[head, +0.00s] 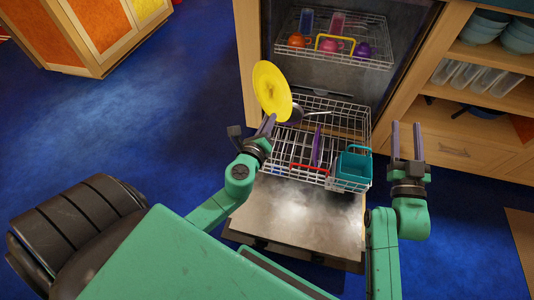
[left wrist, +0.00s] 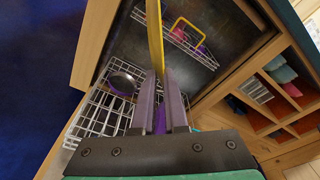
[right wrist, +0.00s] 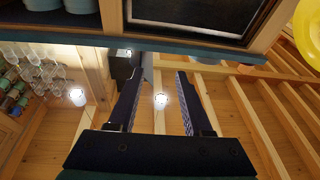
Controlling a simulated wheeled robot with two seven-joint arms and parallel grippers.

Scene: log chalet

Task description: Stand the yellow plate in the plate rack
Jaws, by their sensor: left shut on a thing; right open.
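The yellow plate (head: 271,91) is held by my left gripper (head: 268,124), which is shut on its lower edge. The plate is raised above the left part of the dishwasher's lower rack (head: 337,112). In the left wrist view the plate (left wrist: 156,40) shows edge-on between the fingers (left wrist: 160,105). The lower rack is pulled out over the open door (head: 298,215) and holds a purple plate (head: 317,146) standing upright and a pan (head: 316,112). My right gripper (head: 405,142) is open and empty, right of the rack.
A teal basket (head: 354,166) sits in the rack's front right corner. The upper rack (head: 372,58) holds several cups, with a yellow handle in front. A wooden shelf unit (head: 495,130) with bowls and glasses stands at right. Blue floor is clear at left.

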